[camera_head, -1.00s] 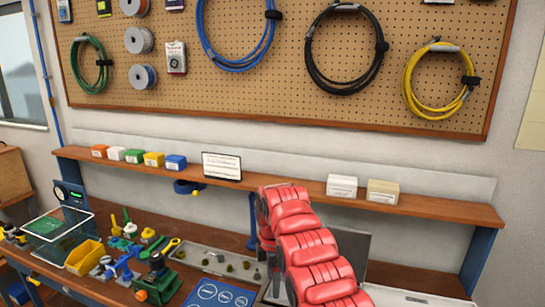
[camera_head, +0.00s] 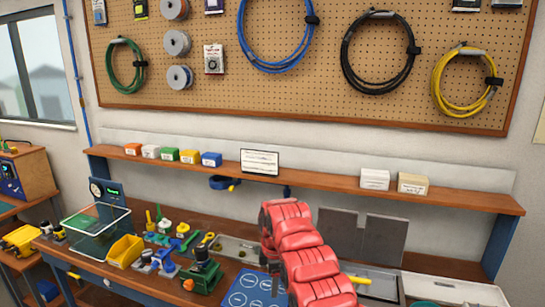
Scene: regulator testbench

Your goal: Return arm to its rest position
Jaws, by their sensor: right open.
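My right arm, in red padded segments, rises from the bottom edge of the head view just right of the middle. It bends over in front of the workbench. Its right gripper (camera_head: 272,264) is at the far end, mostly hidden behind the red segments, and is open. I see nothing held in it. My left arm and gripper are not in view.
The workbench (camera_head: 170,212) carries a yellow bin (camera_head: 124,251), a clear box (camera_head: 97,229), several small tools and a blue mat with white circles (camera_head: 250,291). Grey panels (camera_head: 384,239) stand right of my arm. A wooden shelf (camera_head: 325,186) runs along the wall below a pegboard (camera_head: 240,97).

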